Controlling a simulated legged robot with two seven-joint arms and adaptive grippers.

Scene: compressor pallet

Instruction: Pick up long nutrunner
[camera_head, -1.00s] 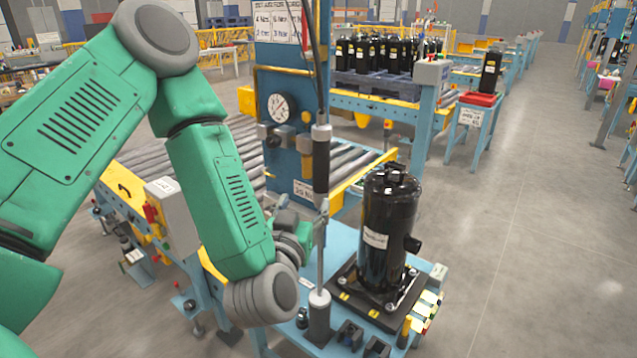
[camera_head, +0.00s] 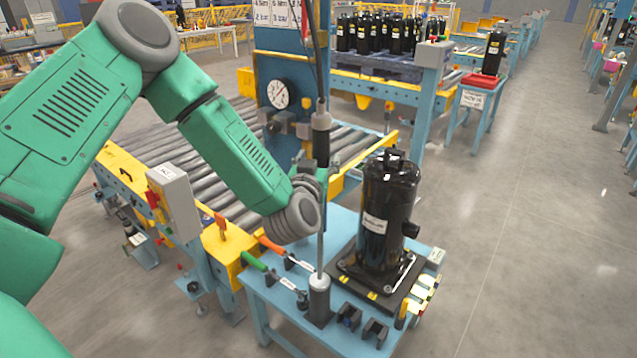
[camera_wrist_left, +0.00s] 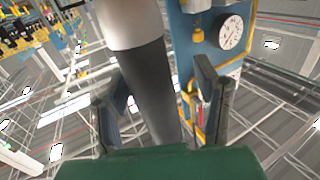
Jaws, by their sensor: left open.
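The long nutrunner (camera_head: 321,140) hangs upright on a cable in front of the blue post. It has a black body with grey sections and a thin shaft running down to a grey-topped holder (camera_head: 319,298) on the blue table. My left gripper (camera_head: 308,163) is at the nutrunner's body, mostly hidden behind my wrist in the head view. In the left wrist view the fingers of my left gripper (camera_wrist_left: 162,85) are apart, with the nutrunner's black body (camera_wrist_left: 145,78) between them or just beyond. Contact cannot be told. My right gripper is not in view.
A black compressor (camera_head: 386,215) stands on a dark base plate just right of the nutrunner. Orange-handled (camera_head: 272,245) and green-handled (camera_head: 254,262) tools lie at the table's left. A roller conveyor (camera_head: 215,150) and a gauge (camera_head: 278,94) are behind. The floor at right is clear.

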